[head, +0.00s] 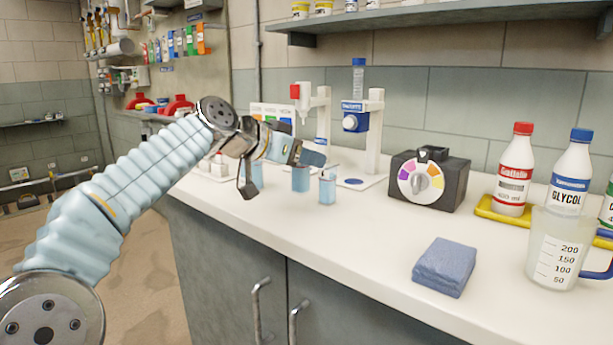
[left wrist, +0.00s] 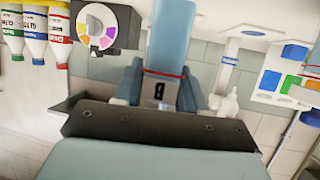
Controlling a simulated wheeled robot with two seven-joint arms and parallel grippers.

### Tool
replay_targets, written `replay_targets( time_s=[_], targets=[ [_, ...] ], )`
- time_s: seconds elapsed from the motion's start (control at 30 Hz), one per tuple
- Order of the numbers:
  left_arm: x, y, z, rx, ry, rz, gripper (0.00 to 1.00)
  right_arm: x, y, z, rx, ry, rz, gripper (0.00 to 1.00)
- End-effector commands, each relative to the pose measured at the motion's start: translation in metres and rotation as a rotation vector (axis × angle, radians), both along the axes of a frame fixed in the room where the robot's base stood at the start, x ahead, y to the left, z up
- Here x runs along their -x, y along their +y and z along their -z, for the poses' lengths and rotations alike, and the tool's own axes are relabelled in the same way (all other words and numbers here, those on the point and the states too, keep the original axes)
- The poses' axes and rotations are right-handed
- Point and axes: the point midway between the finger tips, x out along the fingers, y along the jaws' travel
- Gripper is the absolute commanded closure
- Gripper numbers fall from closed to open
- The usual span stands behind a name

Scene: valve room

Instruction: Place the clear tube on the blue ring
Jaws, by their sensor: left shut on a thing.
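My left gripper (head: 288,150) is over the back left part of the counter, shut on a clear, bluish tube with a thin red line around it. The tube (left wrist: 170,45) runs up from between the fingers in the left wrist view, which is roughly upside down. In the head view the gripper partly hides what it holds. The blue ring (head: 353,182) lies flat on the white base of the stand with the blue valve, right of the gripper and apart from it. My right gripper is not in view.
The blue-valve stand (head: 375,130) and a red-valve stand (head: 322,110) rise at the back. A small blue cup (head: 327,188) stands in front. A black box with a colour dial (head: 425,180), a folded blue cloth (head: 445,266) and a measuring jug (head: 556,255) are to the right.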

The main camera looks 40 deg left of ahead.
Motion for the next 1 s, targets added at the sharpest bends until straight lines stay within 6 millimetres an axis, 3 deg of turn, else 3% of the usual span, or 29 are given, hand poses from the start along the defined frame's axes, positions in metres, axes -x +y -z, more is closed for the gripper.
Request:
replay_targets(
  time_s=[0.27, 0.67, 0.7, 0.87, 1.0],
  targets=[
    [-0.007, 0.003, 0.037, 0.002, 0.0, -0.001, 0.92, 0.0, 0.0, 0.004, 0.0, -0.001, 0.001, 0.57],
    [-0.007, 0.003, 0.044, 0.0, 0.0, -0.001, 0.92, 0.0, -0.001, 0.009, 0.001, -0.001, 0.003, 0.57],
    [-0.007, 0.003, 0.043, 0.0, 0.0, -0.001, 0.56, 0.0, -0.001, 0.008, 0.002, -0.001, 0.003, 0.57],
    [-0.007, 0.003, 0.042, 0.0, 0.0, -0.001, 0.34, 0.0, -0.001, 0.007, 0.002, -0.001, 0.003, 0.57],
    [-0.007, 0.003, 0.042, 0.0, 0.0, -0.001, 0.34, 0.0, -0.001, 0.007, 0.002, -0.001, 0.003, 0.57]
  ],
)
